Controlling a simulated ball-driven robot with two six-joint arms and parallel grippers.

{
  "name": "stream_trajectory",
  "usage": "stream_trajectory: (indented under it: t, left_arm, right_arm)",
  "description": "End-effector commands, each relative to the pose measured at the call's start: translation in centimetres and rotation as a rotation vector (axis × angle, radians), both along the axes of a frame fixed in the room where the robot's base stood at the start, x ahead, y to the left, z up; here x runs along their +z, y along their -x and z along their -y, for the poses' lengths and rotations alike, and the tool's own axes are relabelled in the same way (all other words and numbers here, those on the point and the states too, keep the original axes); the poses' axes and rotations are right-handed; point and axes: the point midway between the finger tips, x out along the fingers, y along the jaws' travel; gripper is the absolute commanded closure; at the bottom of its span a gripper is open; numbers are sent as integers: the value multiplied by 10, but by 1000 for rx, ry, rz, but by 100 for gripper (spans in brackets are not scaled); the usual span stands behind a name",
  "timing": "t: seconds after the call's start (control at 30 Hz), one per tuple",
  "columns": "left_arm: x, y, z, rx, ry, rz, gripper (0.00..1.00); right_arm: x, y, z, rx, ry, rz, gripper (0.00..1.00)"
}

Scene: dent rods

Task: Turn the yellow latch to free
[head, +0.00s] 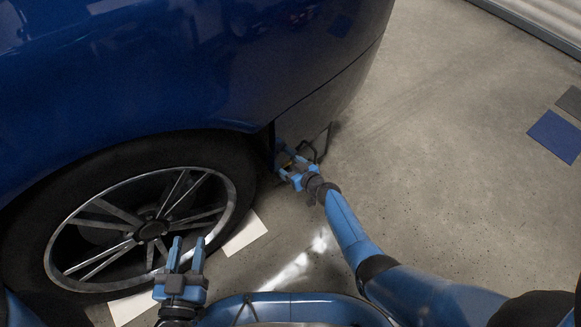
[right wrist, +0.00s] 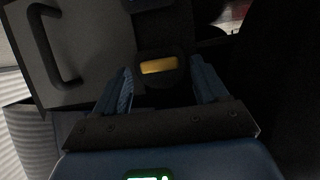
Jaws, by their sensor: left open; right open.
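The yellow latch (right wrist: 158,66) shows in the right wrist view as a short yellow bar on a dark round mount, lying between the fingers of my right gripper (right wrist: 163,78). The fingers stand apart on either side of it; I cannot tell whether they touch the mount. In the head view my right gripper (head: 284,171) reaches in behind the wheel, at the lower edge of the blue car, and a small bit of yellow shows there. My left gripper (head: 188,243) is open and empty in front of the wheel.
The blue car (head: 180,70) fills the upper left, with its wheel (head: 150,228) below. A grey panel (right wrist: 75,45) with a dark handle (right wrist: 50,40) is beside the latch. White sheets (head: 243,233) lie under the wheel. The floor to the right is clear, apart from mats (head: 556,136).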

Motion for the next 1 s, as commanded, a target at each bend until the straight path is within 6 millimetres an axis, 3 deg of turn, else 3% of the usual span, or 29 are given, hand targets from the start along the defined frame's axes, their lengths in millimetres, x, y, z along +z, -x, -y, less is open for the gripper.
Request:
stream_trajectory:
  t: [0.17, 0.53, 1.0]
  left_arm:
    - [0, 0, 0, 0, 0, 0, 57]
    - [0, 0, 0, 0, 0, 0, 57]
    - [-9, 0, 0, 0, 0, 0, 57]
  right_arm:
    - [0, 0, 0, 0, 0, 0, 28]
    - [0, 0, 0, 0, 0, 0, 84]
    - [-3, 1, -2, 2, 58, 40, 84]
